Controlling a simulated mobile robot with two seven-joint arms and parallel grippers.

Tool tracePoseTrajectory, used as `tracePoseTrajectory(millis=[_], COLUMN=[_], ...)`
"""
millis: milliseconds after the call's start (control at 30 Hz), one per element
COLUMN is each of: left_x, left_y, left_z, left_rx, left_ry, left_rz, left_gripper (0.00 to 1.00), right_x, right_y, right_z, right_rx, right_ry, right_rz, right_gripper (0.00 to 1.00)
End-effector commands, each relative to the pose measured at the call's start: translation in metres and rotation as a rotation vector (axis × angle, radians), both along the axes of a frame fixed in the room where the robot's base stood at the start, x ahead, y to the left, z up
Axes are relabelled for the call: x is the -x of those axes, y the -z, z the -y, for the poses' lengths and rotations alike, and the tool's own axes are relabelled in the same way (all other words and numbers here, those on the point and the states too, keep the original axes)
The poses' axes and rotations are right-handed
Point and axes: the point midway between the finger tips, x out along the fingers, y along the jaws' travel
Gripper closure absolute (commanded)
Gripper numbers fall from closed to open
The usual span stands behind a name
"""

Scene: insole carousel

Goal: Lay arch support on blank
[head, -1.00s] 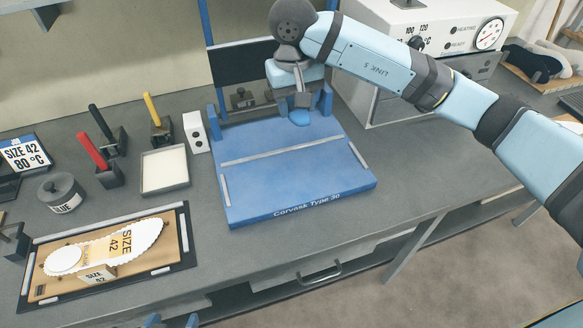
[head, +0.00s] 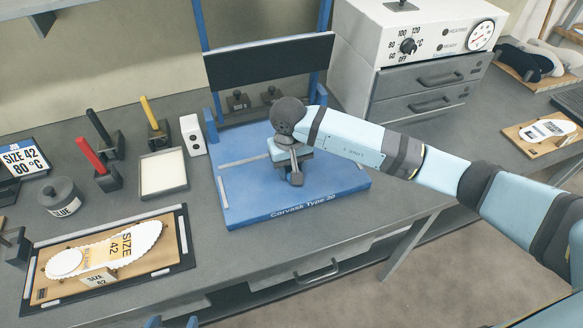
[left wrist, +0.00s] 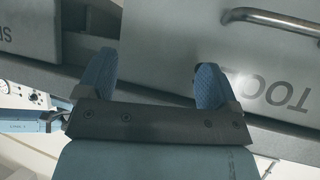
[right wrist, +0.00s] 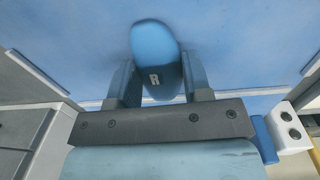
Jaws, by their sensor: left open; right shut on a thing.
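The arch support (right wrist: 154,45) is a blue rounded piece marked "R". My right gripper (right wrist: 157,80) is shut on it above the blue Carvask press plate. In the head view my right gripper (head: 294,176) hangs over the plate and the support is hidden. The white blank (head: 125,243), printed "SIZE 42", lies in a brown fixture (head: 54,288) on the bench at left, well apart from my right gripper. My left gripper (left wrist: 152,80) is open and empty before the bench front. Only its fingertips (head: 172,322) show at the head view's bottom edge.
The blue press (head: 245,208) stands mid-bench. A white oven (head: 380,40) is behind right.

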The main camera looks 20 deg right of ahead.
Motion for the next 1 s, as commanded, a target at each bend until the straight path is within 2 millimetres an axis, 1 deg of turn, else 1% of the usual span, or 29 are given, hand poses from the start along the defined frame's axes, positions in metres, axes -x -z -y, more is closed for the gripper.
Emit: tracePoseTrajectory(millis=[33, 100, 333, 433, 467, 500, 567, 867, 933, 1000], left_x=[0.000, 0.000, 0.000, 0.001, 0.001, 0.001, 0.001, 0.001, 0.000, 0.000], left_y=[-0.001, -0.001, 0.000, 0.006, 0.005, 0.004, 0.004, 0.002, -0.003, 0.000], left_z=[0.000, 0.000, 0.000, -0.001, -0.001, -0.001, -0.001, 0.000, 0.000, 0.000], left_rx=[-0.001, -0.001, -0.002, -0.002, -0.001, -0.002, -0.002, 0.000, -0.002, -0.001], left_ry=[0.001, 0.001, 0.000, 0.001, 0.000, 0.000, 0.000, 0.000, 0.001, 0.001], left_rz=[0.000, 0.001, 0.000, -0.003, -0.005, -0.008, -0.009, -0.006, -0.003, 0.002], left_gripper=[0.14, 0.14, 0.14, 0.14, 0.14, 0.14, 0.14, 0.14, 0.14, 0.14], right_x=[0.001, 0.000, 0.000, 0.000, 0.000, 0.000, 0.000, 0.000, 0.000, -0.001], right_y=[0.007, 0.012, 0.013, 0.017, 0.017, 0.015, 0.015, 0.014, 0.010, 0.004], right_z=[0.000, 0.000, 0.000, 0.000, 0.000, 0.000, 0.000, 0.000, -0.001, 0.000], right_rx=[-0.001, -0.001, 0.000, 0.000, 0.000, 0.000, 0.000, -0.001, -0.001, 0.000], right_ry=[0.001, 0.000, -0.001, 0.000, 0.000, 0.000, 0.000, 0.000, -0.001, -0.001], right_rz=[-0.004, -0.001, 0.001, 0.001, 0.001, 0.000, 0.000, 0.000, 0.000, 0.003], right_gripper=[0.77, 0.77, 0.77, 0.77, 0.53, 0.43, 0.30, 0.29, 0.29, 0.29])
